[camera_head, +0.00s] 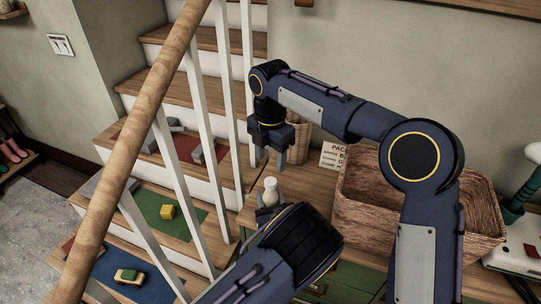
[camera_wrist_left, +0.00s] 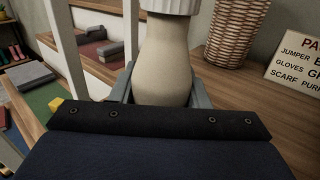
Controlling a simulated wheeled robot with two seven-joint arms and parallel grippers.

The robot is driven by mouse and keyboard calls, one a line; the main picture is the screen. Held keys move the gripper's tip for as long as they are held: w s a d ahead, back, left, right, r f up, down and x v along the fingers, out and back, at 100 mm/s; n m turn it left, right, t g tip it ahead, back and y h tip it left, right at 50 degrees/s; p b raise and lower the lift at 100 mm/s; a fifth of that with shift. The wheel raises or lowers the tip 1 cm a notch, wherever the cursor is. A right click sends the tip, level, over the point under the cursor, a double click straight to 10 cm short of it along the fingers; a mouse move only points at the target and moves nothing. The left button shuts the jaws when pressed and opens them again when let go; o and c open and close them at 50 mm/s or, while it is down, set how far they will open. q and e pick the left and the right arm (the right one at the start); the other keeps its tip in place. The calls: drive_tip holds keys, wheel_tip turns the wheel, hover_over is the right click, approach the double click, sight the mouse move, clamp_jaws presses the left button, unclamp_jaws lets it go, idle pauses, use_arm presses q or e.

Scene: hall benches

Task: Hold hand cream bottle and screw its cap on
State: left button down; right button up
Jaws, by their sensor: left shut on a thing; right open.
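The hand cream bottle (camera_head: 270,192) stands roughly upright above the bench top, pale beige with a rounded body in the left wrist view (camera_wrist_left: 165,62). My left gripper (camera_head: 267,211) is shut around its lower body; its grey fingers flank the bottle in the left wrist view. A white ribbed cap (camera_wrist_left: 170,5) sits at the bottle's top, cut off by the frame edge; how tightly it sits cannot be told. My right gripper (camera_head: 270,160) is open and empty, pointing down just above the bottle, apart from it.
A large wicker basket (camera_head: 382,229) stands to the right on the wooden bench. A small woven basket (camera_head: 299,148) and a lettered sign (camera_head: 333,155) stand behind. White balusters (camera_head: 197,100) and a wooden handrail (camera_head: 133,148) rise close on the left, before the stairs.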

sight(270, 181)
drive_tip(key=shift+f, duration=4.05)
drive_tip(key=c, duration=1.1)
